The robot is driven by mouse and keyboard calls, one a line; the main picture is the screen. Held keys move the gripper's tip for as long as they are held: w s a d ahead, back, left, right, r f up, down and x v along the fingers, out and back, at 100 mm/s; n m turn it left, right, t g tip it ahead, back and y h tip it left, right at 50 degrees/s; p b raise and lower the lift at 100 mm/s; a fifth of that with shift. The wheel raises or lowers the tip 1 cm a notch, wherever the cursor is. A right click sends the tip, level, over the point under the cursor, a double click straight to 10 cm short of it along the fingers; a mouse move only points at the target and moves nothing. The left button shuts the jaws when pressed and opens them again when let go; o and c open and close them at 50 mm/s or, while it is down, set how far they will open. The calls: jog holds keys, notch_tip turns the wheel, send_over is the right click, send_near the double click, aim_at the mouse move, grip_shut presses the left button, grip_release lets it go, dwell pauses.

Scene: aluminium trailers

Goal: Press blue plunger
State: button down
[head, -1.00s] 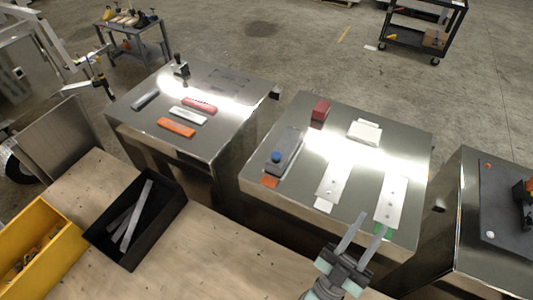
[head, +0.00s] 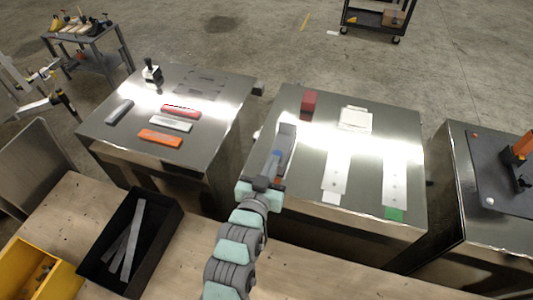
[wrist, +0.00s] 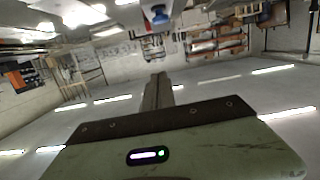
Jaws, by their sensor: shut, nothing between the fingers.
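The grey block (head: 288,137) with the blue plunger (head: 277,152) lies at the left side of the middle metal table. My gripper (head: 271,168) is at the block's near end, its fingers together and pointing toward the plunger. The gripper hides part of the plunger and the block's near end, so I cannot tell whether they touch. In the wrist view, the closed fingers (wrist: 157,92) show in the middle with nothing between them. A small blue shape (wrist: 160,14) shows beyond them at the top edge; I cannot tell surely that it is the plunger.
A red block (head: 309,103), a white piece (head: 355,119) and two pale plates (head: 336,175) (head: 396,182) share the middle metal table. The left table holds red, white and orange bars (head: 160,138). A black bin (head: 111,278) stands on the wooden bench.

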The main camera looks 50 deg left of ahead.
jog(key=shift+s+a+f+g, duration=0.5)
jog(key=shift+s+f, duration=0.1)
jog(key=shift+s, duration=0.25)
jog(key=shift+w+f, duration=0.1)
jog(key=b+x, duration=0.5)
jog(key=x, duration=0.5)
jog(key=shift+w+d, duration=0.1)
notch_tip(320, 180, down, 3)
jog(key=shift+r, duration=0.15)
jog(key=shift+f+p, duration=0.4)
jog(key=shift+f, duration=0.2)
